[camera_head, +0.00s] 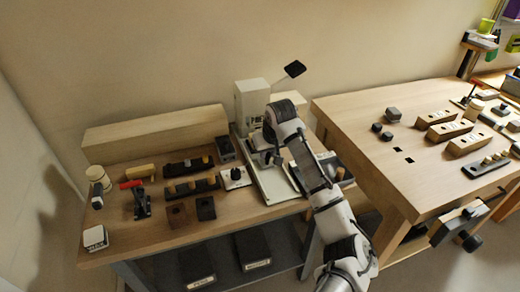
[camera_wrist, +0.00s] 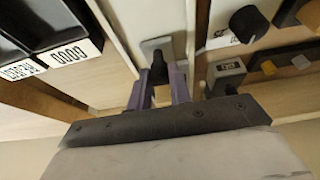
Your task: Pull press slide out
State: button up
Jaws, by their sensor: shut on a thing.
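The press (camera_head: 250,103) is a white upright box at the back right of the left bench, with a black paddle (camera_head: 294,69) raised on a lever. A pale plate (camera_head: 273,188) lies in front of it, partly hidden by my arm; I cannot tell where the slide ends. In the wrist view, my gripper (camera_wrist: 160,82) is shut on a dark knob (camera_wrist: 158,69), between its two purple fingers. The knob stands by a light grey block (camera_wrist: 155,46). In the head view my arm mostly hides this grip.
Left of the press, the bench holds a white block with a black knob (camera_head: 235,177), dark racks (camera_head: 190,188) and a red-handled clamp (camera_head: 141,203). Black trays (camera_wrist: 45,30) lie left of the gripper in the wrist view. A second bench (camera_head: 365,120) stands right.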

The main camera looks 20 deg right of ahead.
jog(key=shift+s+r+g+p, duration=0.1)
jog(key=shift+s+g+p, duration=0.7)
jog(key=shift+s+p, duration=0.65)
jog(key=shift+s, duration=0.2)
jog(key=s+g+p, duration=0.1)
jog(key=p, duration=0.1)
jog(key=shift+s+d+p, duration=0.1)
jog(key=shift+s+p, duration=0.2)
jog(key=shift+s+g+p, duration=0.75)
jog(key=shift+s+g, duration=0.05)
jog(key=shift+s, duration=0.15)
jog(key=shift+s+d, duration=0.1)
jog(key=shift+s, duration=1.75)
